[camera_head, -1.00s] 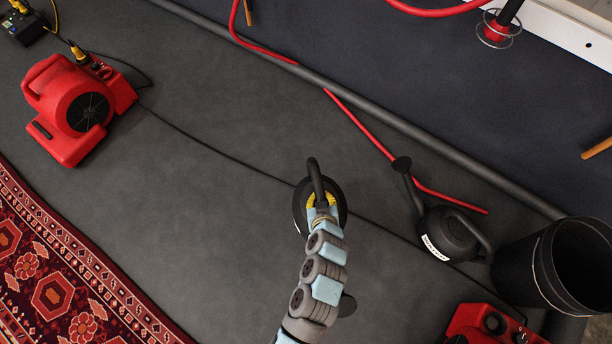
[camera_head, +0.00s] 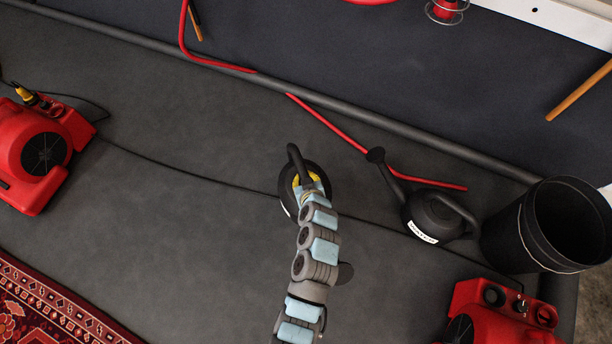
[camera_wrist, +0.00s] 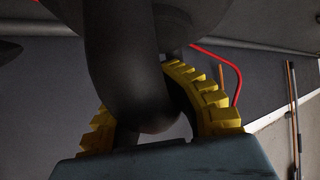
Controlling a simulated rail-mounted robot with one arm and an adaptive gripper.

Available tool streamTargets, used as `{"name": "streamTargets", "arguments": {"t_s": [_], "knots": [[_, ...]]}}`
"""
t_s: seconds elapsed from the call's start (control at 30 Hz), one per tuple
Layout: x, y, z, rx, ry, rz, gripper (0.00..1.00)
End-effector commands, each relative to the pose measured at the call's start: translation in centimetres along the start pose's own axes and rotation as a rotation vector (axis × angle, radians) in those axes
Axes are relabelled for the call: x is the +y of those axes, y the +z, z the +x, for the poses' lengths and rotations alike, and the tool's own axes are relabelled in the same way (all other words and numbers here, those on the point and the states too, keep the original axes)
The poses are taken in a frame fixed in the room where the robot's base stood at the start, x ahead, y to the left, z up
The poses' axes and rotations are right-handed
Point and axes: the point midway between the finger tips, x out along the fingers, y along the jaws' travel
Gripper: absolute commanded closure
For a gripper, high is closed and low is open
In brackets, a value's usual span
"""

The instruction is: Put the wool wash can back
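A round black can (camera_head: 296,158) with a looped handle is in my gripper (camera_head: 305,182), near the middle of the head view. In the wrist view, the yellow fingers of my gripper (camera_wrist: 160,124) curve around its thick black handle (camera_wrist: 122,60). A sliver of a white label shows at the can's left edge; its words cannot be read. The arm hides part of the can, and I cannot tell its height above the floor. A second black can (camera_head: 442,213) with a long spout and a white label stands to the right; its label is too small to read surely.
A black bucket (camera_head: 507,238) stands right of the second can. Red blowers stand at the left (camera_head: 38,150) and lower right (camera_head: 500,318). A red hose (camera_head: 330,122) and a thin dark cable (camera_head: 190,174) cross the floor. A patterned rug (camera_head: 50,310) lies lower left. Grey floor between is clear.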

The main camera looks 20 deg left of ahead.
Motion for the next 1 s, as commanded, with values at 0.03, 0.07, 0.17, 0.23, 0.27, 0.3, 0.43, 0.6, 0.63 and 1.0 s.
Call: {"name": "streamTargets", "arguments": {"t_s": [0.03, 0.07, 0.17, 0.23, 0.27, 0.3, 0.43, 0.6, 0.63, 1.0], "knots": [[0.2, 0.2, 0.8, 0.003, 0.000, 0.000, 1.00], [0.3, 0.3, 1.2, 0.003, 0.000, -0.001, 1.00], [0.5, 0.7, 2.5, 0.002, -0.002, 0.000, 1.00], [0.6, 1.0, 3.4, 0.003, -0.001, 0.000, 1.00], [0.7, 1.1, 3.8, 0.003, 0.000, 0.000, 1.00], [0.8, 1.2, 4.2, 0.004, 0.001, -0.001, 1.00], [1.1, 1.6, 5.4, 0.003, 0.000, 0.000, 1.00], [1.2, 1.6, 6.1, 0.005, 0.000, -0.001, 1.00], [1.2, 1.6, 6.1, 0.005, 0.000, -0.001, 1.00], [1.1, 4.0, 8.2, 0.002, 0.000, 0.002, 1.00]]}}
